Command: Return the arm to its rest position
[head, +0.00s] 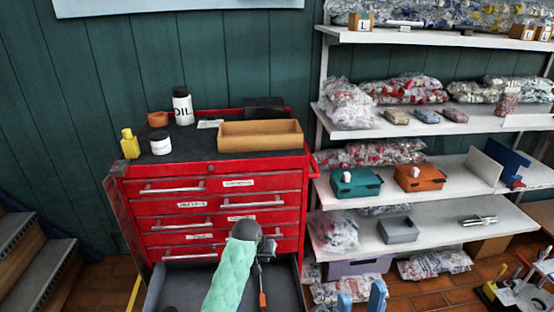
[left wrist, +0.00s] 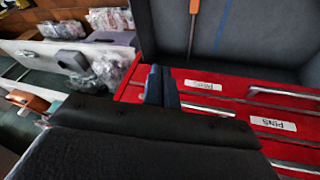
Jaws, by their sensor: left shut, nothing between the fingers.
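My left arm, in a green sleeve, reaches from the bottom of the head view over the open bottom drawer (head: 180,285) of the red tool chest. My left gripper (head: 267,252) is at the drawer's chest side, partly hidden by its dark wrist. In the left wrist view its blue fingers (left wrist: 160,84) are together with nothing between them, in front of the red drawer fronts. My right gripper (head: 361,292) shows only as two blue fingertips, spread apart and empty, at the bottom edge of the head view.
An orange-handled tool (head: 262,299) lies in the open drawer; it also shows in the left wrist view (left wrist: 194,6). The red chest (head: 228,183) holds a wooden tray (head: 260,136) and bottles on top. White shelves (head: 440,132) with bins stand to the right.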

